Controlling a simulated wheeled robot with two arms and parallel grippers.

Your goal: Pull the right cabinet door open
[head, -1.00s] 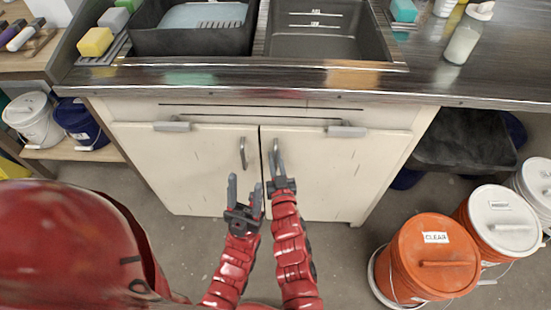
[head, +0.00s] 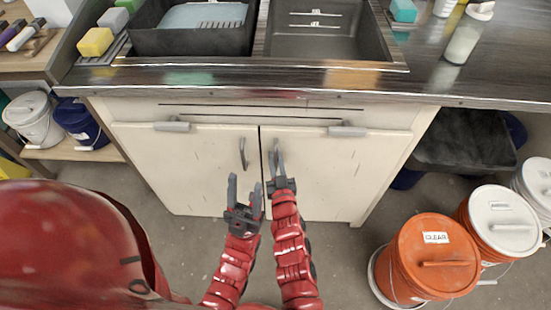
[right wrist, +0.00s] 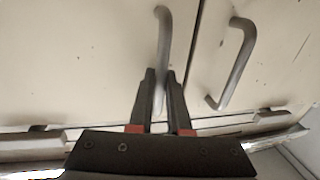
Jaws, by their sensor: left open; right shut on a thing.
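The right cabinet door (head: 345,170) is a cream panel under the sink counter. It looks closed, level with the left door (head: 190,170). Its grey bar handle (head: 275,146) stands near the middle seam and also shows in the right wrist view (right wrist: 164,35). My right gripper (head: 277,162) is shut on this handle, with its fingers on both sides of the bar in the right wrist view (right wrist: 160,78). My left gripper (head: 244,188) is open and empty, just left of the right gripper and below the left door's handle (head: 243,152).
The counter edge (head: 300,95) overhangs the doors. An orange bucket (head: 425,260) and a white-lidded bucket (head: 500,220) stand on the floor at right. Bare floor lies between the right door and the orange bucket. More buckets (head: 32,118) sit on a low shelf at left.

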